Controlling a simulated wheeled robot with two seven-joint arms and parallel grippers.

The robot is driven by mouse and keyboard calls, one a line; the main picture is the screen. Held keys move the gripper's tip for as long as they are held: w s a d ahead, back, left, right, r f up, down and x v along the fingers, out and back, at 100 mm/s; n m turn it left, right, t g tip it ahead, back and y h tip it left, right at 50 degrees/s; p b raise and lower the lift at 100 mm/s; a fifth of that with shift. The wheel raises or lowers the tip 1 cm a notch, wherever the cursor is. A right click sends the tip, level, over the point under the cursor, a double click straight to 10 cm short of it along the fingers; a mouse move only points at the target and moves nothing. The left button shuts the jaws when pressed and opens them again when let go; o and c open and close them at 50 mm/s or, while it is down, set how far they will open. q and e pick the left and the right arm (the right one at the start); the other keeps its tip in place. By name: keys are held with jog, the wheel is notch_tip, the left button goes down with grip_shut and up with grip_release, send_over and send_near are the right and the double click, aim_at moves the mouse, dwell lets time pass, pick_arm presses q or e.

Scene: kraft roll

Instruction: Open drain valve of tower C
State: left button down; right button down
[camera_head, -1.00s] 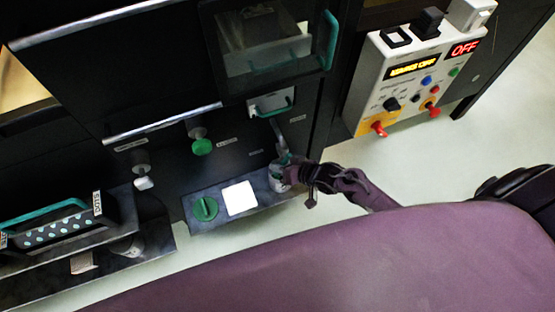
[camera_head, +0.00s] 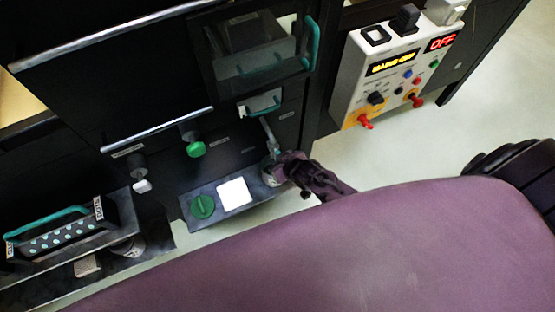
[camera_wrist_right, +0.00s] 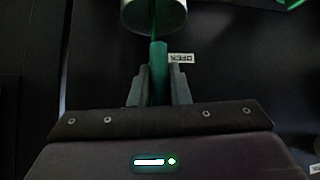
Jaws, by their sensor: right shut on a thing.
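In the right wrist view, a green lever (camera_wrist_right: 159,58) hangs from a round metal fitting (camera_wrist_right: 153,12) on a black panel. A label reading OPEN (camera_wrist_right: 181,58) is just to its right. My right gripper (camera_wrist_right: 159,82) is shut on this lever, one finger on each side. In the head view, my right gripper (camera_head: 281,160) is at the lower right of the black cabinet front, by a small grey and teal fitting (camera_head: 271,143); its fingers are too small to make out there. No tower letter is readable. My left gripper is out of view.
A low dark tray below holds a green knob (camera_head: 203,206) and a white square (camera_head: 234,193). Another green knob (camera_head: 196,149) is on the cabinet front. A control box (camera_head: 385,85) with a red OFF display stands at upper right. Pale floor lies open at right.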

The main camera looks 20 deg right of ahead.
jog(key=c, duration=1.4)
grip_release()
jog(key=shift+o, duration=0.2)
jog(key=v, duration=0.7)
jog(key=shift+s+r+p, duration=0.25)
jog(key=shift+p, duration=0.05)
jog(key=shift+d, duration=0.1)
